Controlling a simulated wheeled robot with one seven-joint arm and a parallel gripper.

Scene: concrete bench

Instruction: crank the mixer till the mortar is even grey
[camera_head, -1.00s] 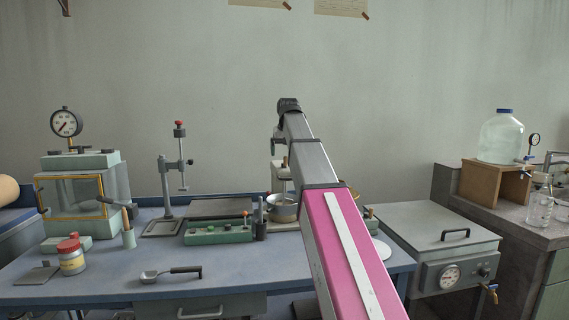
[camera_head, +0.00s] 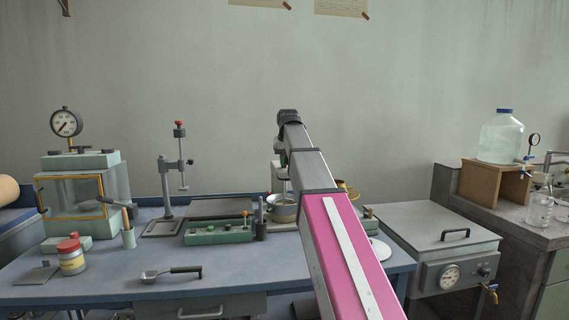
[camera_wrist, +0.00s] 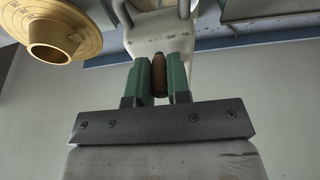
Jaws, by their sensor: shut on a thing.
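The mixer (camera_head: 280,174) stands at the back of the blue bench, partly hidden behind my arm. Its metal bowl (camera_head: 284,210) sits under the head; the mortar inside cannot be made out. In the wrist view, my gripper (camera_wrist: 159,78) has its two green fingers closed on the brown crank handle (camera_wrist: 159,75). The pale mixer body (camera_wrist: 160,38) is right behind the handle. In the head view my gripper is hidden by my arm.
A brass graduated ring (camera_wrist: 58,40) is close by at upper left in the wrist view. A green block rack (camera_head: 218,235) and a stand (camera_head: 168,190) are left of the mixer. A scoop (camera_head: 170,273) lies in front; a lidded grey box (camera_head: 435,232) is at right.

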